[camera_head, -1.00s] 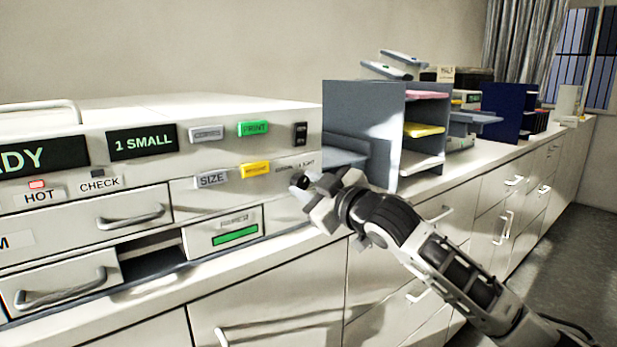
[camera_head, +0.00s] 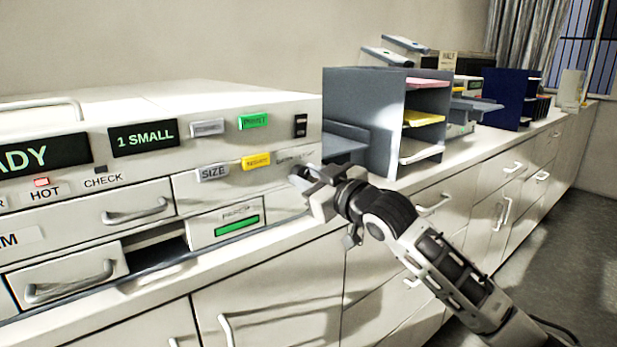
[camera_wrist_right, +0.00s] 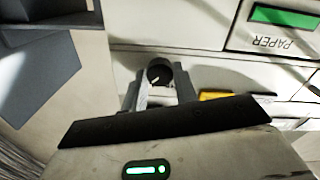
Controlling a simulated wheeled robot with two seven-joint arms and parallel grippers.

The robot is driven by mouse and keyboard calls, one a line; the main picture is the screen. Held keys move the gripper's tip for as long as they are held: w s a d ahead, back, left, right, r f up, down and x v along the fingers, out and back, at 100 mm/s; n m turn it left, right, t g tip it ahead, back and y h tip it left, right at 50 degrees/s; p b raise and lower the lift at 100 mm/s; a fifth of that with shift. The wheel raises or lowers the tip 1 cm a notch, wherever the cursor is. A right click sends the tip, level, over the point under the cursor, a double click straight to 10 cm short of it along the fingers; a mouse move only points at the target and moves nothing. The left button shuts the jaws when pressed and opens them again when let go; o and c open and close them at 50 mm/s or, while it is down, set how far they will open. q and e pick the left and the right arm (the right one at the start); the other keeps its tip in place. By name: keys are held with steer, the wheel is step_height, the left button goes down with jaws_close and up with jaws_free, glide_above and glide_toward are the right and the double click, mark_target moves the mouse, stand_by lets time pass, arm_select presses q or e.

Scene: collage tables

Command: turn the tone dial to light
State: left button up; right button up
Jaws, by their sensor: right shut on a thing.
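The tone dial (camera_wrist_right: 159,73) is a small round black knob with a pale pointer line, on the front of the white copier (camera_head: 250,195). In the right wrist view it sits between the two fingers of my right gripper (camera_wrist_right: 160,90), which is shut on it. In the head view my right gripper (camera_head: 303,178) is at the copier's right front edge and hides the dial. The print over the dial is too blurred and covered to read. My left gripper is not in view.
The copier front has a green button (camera_head: 253,121), a yellow button (camera_head: 256,160), a "1 SMALL" display (camera_head: 143,138) and a paper drawer (camera_head: 225,225). A grey sorter (camera_head: 362,110) with coloured paper stands right of the copier. White cabinets (camera_head: 265,310) run below the counter.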

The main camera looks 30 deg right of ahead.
steer(key=o, duration=1)
steer(key=s+b, duration=0.1)
steer(key=s, duration=0.4)
steer(key=s+d, duration=0.1)
steer(key=s, duration=0.4)
steer(key=s+b, duration=0.1)
steer(key=s, duration=0.5)
steer(key=shift+d+b, duration=0.15)
steer(key=shift+b, duration=0.2)
steer(key=shift+w, duration=0.1)
